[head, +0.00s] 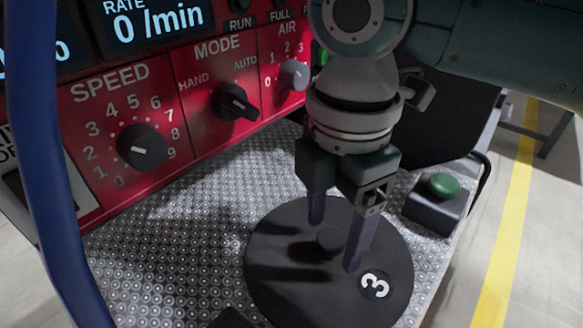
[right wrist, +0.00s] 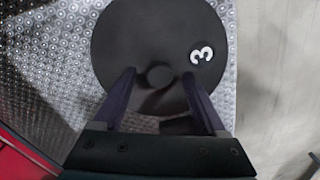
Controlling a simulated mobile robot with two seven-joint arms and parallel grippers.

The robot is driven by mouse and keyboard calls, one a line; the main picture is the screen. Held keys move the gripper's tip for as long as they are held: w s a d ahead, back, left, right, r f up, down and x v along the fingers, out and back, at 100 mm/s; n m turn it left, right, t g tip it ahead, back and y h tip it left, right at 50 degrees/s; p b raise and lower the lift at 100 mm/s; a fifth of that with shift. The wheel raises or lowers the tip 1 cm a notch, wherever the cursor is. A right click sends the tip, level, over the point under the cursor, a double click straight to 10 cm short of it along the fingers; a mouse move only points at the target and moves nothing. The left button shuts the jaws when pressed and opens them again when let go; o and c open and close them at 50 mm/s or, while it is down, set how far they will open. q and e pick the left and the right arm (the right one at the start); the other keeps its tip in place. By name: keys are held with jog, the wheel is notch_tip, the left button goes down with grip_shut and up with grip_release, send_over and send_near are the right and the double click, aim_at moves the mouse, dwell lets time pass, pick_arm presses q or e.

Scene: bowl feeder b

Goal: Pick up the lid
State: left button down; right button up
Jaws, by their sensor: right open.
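The lid (head: 290,285) is a black round disc marked with a white 3. It lies on the studded metal plate in the head view, with a small round knob (head: 330,240) at its middle. My right gripper (head: 332,245) points down over the lid, its two dark purple fingers apart on either side of the knob. In the right wrist view the lid (right wrist: 155,35) fills the upper middle, and the knob (right wrist: 160,77) shows between the open fingers. I cannot tell whether the fingertips touch the lid. My left gripper is not in view.
A red control panel (head: 185,60) with knobs and displays stands behind the plate (head: 165,245). A green button on a dark box (head: 437,200) sits at the plate's right edge. A blue tube-like shape (head: 45,170) crosses the left side. The plate left of the lid is mostly clear.

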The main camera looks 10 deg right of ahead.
notch_tip(320, 180, down, 2)
jog(key=shift+f, duration=0.1)
grip_shut()
dwell(0.6)
